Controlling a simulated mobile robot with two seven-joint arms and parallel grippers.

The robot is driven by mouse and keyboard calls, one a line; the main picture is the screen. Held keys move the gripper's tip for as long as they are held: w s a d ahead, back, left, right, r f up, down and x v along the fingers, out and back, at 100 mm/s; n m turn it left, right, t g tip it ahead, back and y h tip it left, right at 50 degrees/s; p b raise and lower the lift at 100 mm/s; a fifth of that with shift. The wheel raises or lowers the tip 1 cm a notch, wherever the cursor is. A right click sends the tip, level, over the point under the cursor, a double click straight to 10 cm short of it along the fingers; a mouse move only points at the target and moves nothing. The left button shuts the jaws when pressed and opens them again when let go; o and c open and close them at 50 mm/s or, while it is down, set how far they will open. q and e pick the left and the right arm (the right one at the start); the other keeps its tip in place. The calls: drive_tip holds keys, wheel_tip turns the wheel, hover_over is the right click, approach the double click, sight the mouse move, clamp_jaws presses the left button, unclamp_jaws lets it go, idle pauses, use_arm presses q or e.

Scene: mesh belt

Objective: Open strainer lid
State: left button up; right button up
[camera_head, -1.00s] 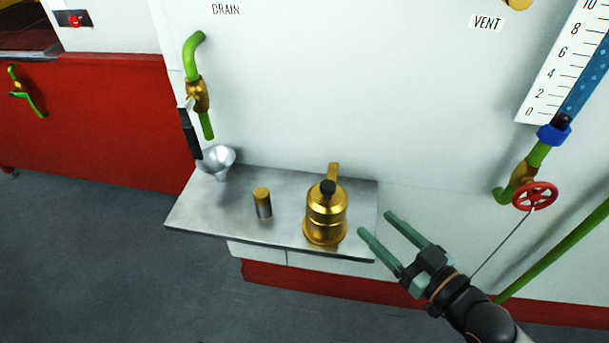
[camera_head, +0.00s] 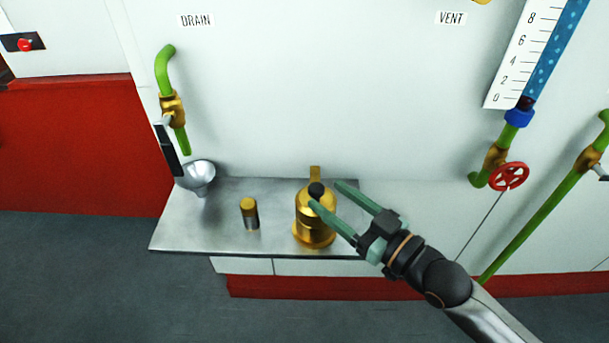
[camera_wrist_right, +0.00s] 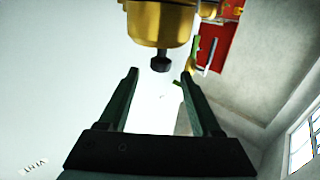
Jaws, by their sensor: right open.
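In the right wrist view, the strainer's brass body (camera_wrist_right: 160,22) is at the top. Its black knob (camera_wrist_right: 160,62) shows ahead of the gap between the open fingers (camera_wrist_right: 162,72), and no contact shows. The left gripper is not in view.
On the metal shelf (camera_head: 180,235) a small brass-topped cylinder (camera_head: 250,214) and a silver funnel (camera_head: 198,177) stand left of the strainer. A green drain pipe (camera_head: 166,70) is above the funnel. A red handwheel (camera_head: 509,176) is on the right.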

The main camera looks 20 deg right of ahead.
sight(305, 191)
drive_tip(key=x, duration=0.7)
drive_tip(key=shift+w+a, duration=0.15)
drive_tip(key=shift+w, duration=0.1)
drive_tip(key=shift+f, duration=0.1)
clamp_jaws()
idle(1.1)
